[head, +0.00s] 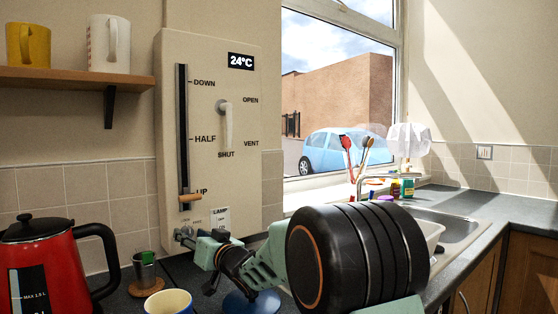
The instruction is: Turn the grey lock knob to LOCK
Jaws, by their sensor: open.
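A cream control panel (210,110) is fixed to the wall left of the window. A small grey knob (182,232), which looks like the lock knob, sits at its lower left edge under tiny lettering that I cannot read. My gripper (194,241) is open at the panel's bottom, with its fingertips close to the knob and partly over it. I cannot tell whether they touch it. The knob's pointing direction is not clear. My thick black arm link hides what lies behind it to the right.
On the panel, a wooden-handled slider (188,197) is at UP and a white lever (228,125) points down to SHUT. A sink (450,226) is at right.

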